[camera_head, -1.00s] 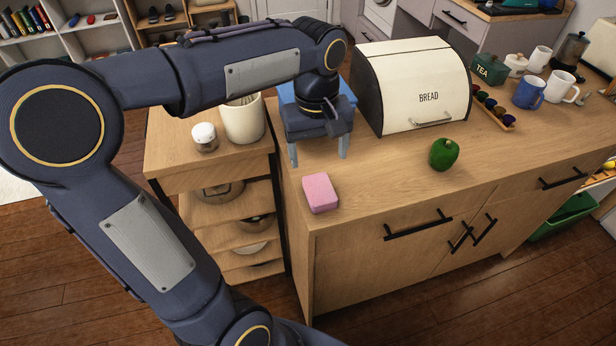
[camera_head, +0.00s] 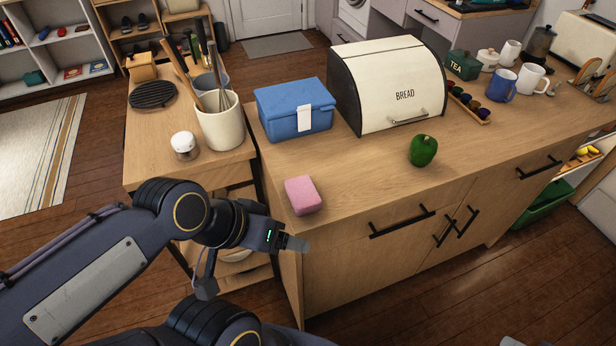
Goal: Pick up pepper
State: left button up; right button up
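The green pepper (camera_head: 423,150) stands on the wooden counter (camera_head: 350,190), in front of the bread box and apart from other things. My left gripper (camera_head: 252,267) is at the counter's left front corner, lower left of the pepper and well away from it. Its two fingers are spread wide with nothing seen between them.
A pink sponge (camera_head: 302,195) lies near the counter's front left corner, close to my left gripper. A blue box (camera_head: 294,110) and a cream bread box (camera_head: 393,85) stand behind. Several small capsules on a rack (camera_head: 470,105) and mugs are to the right. The counter around the pepper is clear.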

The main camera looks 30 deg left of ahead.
aim_at(422, 149)
jog(key=i+l, duration=0.85)
jog(key=i, duration=0.15)
